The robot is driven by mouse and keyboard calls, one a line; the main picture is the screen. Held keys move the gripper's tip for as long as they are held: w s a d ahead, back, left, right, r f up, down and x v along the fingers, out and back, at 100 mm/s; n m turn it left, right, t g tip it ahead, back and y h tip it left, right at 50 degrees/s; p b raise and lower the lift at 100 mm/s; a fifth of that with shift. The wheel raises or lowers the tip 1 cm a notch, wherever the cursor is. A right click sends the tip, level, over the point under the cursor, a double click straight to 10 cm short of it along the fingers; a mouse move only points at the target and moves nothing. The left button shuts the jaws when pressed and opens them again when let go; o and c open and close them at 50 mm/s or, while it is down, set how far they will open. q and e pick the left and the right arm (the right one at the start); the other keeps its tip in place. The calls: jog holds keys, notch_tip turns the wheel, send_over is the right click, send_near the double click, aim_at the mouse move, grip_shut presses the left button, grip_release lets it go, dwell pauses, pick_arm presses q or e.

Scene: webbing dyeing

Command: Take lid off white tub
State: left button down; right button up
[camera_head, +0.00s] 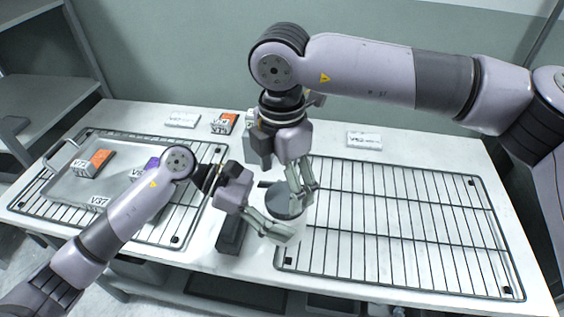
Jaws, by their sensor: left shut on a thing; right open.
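The white tub (305,226) stands near the middle of the table, at the left edge of the right rack. A dark grey round lid (280,203) shows on its top, partly covered by my grippers. My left gripper (290,236) reaches in from the left, low at the tub's near side, and is shut on the tub. My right gripper (304,198) points down from above with its fingers open around the lid's right side. Whether its fingers touch the lid cannot be told.
A wire rack (400,232) covers the table's right side. A metal tray (68,186) with labelled orange and purple blocks sits on another rack at left. A dark block (231,236) stands left of the tub. White packets (364,140) and an orange-black block (225,122) lie at the back.

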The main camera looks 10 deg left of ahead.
aim_at(283, 196)
jog(key=shift+f, duration=1.55)
